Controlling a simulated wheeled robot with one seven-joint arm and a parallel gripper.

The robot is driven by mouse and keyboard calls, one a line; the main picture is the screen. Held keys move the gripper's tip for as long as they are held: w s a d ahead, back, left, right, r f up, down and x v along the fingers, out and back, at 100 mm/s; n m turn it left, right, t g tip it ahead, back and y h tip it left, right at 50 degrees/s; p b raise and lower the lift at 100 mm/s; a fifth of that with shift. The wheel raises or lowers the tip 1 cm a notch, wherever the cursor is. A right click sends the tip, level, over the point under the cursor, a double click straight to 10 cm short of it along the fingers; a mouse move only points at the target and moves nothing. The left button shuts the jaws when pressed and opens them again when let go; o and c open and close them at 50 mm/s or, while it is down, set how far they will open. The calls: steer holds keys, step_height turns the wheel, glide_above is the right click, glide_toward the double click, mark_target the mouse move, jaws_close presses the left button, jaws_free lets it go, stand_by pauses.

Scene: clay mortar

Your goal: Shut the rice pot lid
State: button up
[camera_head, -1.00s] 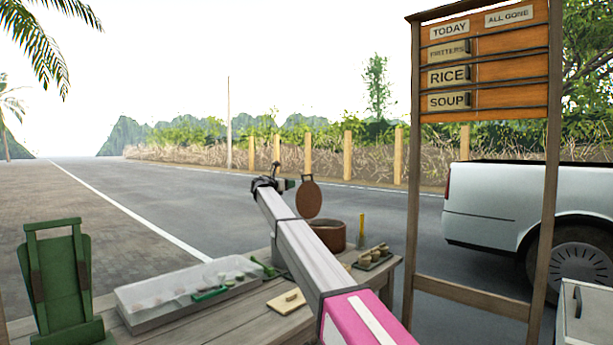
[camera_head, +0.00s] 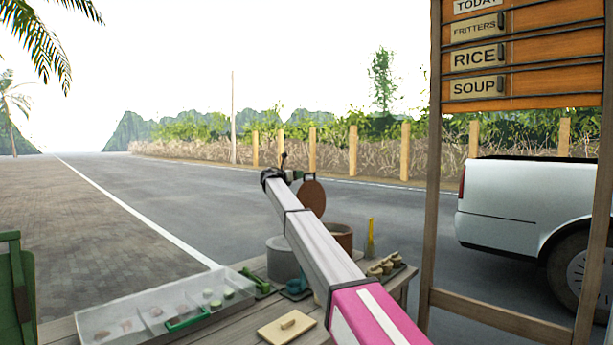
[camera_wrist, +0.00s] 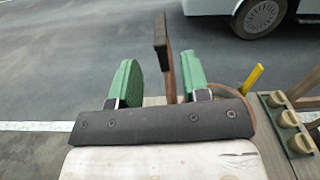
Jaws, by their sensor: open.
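A round brown lid (camera_head: 312,197) stands raised, roughly upright, beside a brown pot (camera_head: 341,236) at the far side of the wooden table. My arm hides part of the pot. My gripper (camera_head: 291,174) is at the upper left of the lid in the head view. In the wrist view my gripper (camera_wrist: 158,70) is open, with one green finger on each side of a thin reddish-brown upright edge (camera_wrist: 170,78) that looks like the lid. A dark piece tops this edge. Whether a finger touches it I cannot tell. The pot's rim (camera_wrist: 236,95) shows behind the right finger.
A grey pot (camera_head: 281,262) stands left of the brown pot. A clear tray (camera_head: 140,322) with food and a wooden board (camera_head: 286,328) lie nearer. A yellow upright object (camera_head: 370,238) and small cups (camera_head: 381,267) stand right. A menu board post (camera_head: 433,200) rises beside the table.

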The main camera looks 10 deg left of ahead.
steer(key=x, duration=0.7)
steer(key=shift+w+d, duration=0.1)
steer(key=shift+w, duration=0.05)
jaws_close()
